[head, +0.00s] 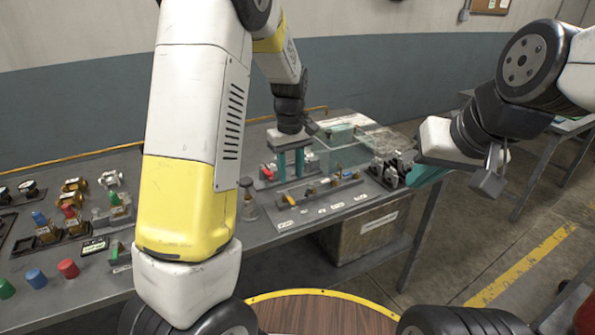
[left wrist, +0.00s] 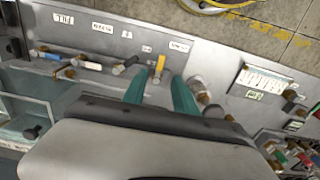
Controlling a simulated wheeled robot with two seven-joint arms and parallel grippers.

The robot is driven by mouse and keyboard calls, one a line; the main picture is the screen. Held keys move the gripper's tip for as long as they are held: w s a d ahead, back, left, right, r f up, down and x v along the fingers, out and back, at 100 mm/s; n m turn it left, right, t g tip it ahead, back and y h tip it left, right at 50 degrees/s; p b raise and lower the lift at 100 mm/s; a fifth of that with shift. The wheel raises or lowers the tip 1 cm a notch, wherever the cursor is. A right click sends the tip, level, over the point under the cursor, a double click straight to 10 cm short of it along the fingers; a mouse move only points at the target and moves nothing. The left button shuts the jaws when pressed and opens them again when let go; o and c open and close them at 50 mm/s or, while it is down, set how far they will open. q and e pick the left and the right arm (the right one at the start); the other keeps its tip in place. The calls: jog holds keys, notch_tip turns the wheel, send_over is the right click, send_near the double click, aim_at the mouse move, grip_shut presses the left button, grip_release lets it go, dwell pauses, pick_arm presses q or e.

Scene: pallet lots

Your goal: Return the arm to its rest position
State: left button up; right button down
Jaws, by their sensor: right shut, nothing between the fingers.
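My left gripper (head: 291,164) points down over the workbench (head: 262,232), above a panel with small valves. Its two teal fingers are apart, with nothing visible between them. In the left wrist view the left gripper (left wrist: 160,92) also shows open, and a yellow-handled valve (left wrist: 160,65) lies beyond the fingertips. The same yellow valve (head: 289,200) shows in the head view below the fingers. My right arm comes in from the right edge. My right gripper (head: 428,176) is shut and empty, off the bench's right end, with its teal fingers partly hidden.
A clear box (head: 342,152) stands on the bench behind the panel. Red, blue and green caps (head: 68,268) and brass fittings (head: 74,186) lie at the left. A labelled carton (head: 365,232) sits under the bench.

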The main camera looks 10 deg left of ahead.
pick_arm(q)
jog(key=shift+r, duration=0.15)
jog(key=s+a+r+m+t+h, duration=0.1)
jog(key=s+r+m+t, duration=0.2)
jog(key=s+r, duration=0.5)
jog(key=s+a+r+m+t+h, duration=0.1)
jog(key=s+a+r+m+t, duration=0.1)
jog(key=s+r, duration=0.6)
jog(key=s+m+t, duration=0.1)
jog(key=s+m, duration=0.1)
jog(key=s, duration=0.5)
jog(key=shift+s+a+m, duration=0.2)
jog(key=shift+s+m, duration=0.05)
jog(key=shift+m, duration=0.05)
jog(key=shift+r, duration=0.1)
